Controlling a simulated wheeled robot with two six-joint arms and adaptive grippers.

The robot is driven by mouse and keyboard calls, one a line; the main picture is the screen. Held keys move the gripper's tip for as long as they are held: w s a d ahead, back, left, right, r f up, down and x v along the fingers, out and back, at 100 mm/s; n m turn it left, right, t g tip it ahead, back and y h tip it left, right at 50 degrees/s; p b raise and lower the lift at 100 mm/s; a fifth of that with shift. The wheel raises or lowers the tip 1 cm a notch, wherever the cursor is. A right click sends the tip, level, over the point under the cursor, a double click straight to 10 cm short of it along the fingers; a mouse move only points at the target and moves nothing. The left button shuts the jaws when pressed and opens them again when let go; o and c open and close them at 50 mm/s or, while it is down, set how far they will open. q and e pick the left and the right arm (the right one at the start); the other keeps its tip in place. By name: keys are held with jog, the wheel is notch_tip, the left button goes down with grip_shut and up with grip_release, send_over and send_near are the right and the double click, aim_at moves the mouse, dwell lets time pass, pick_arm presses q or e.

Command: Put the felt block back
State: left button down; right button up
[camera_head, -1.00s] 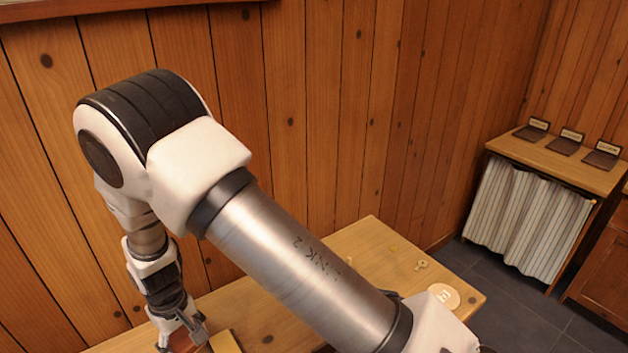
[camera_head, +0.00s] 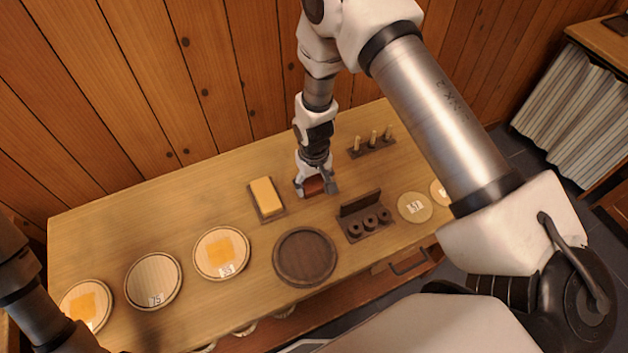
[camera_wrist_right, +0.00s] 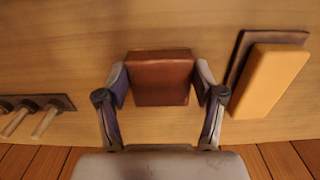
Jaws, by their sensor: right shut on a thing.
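The felt block, a red-brown block (camera_head: 314,185), is between the fingers of my right gripper (camera_head: 316,188) at the back middle of the table. The right wrist view shows the block (camera_wrist_right: 160,77) with a finger against each side, so my right gripper (camera_wrist_right: 160,84) is shut on it. The block is at or close above the wood; any gap is hard to judge. A yellow block (camera_head: 266,195) lies on a dark base (camera_head: 281,213) to the left, apart from the gripper; it also shows in the right wrist view (camera_wrist_right: 270,80). My left gripper is not in view.
A dark round tray (camera_head: 305,257) and a dark rack with spools (camera_head: 364,223) stand in front. A peg stand (camera_head: 371,147) is at the back right. Round plates, including one with an orange patch (camera_head: 221,252), line the front left. The table's back left is clear.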

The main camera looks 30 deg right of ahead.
aim_at(313, 185)
jog(key=shift+f, duration=0.15)
jog(key=o, duration=1)
jog(key=shift+a, duration=0.1)
jog(key=shift+r, duration=0.35)
jog(key=shift+w+r, duration=0.1)
jog(key=shift+r, duration=0.2)
notch_tip(313, 185, up, 11)
jog(key=b, duration=0.2)
jog(key=shift+b, duration=0.35)
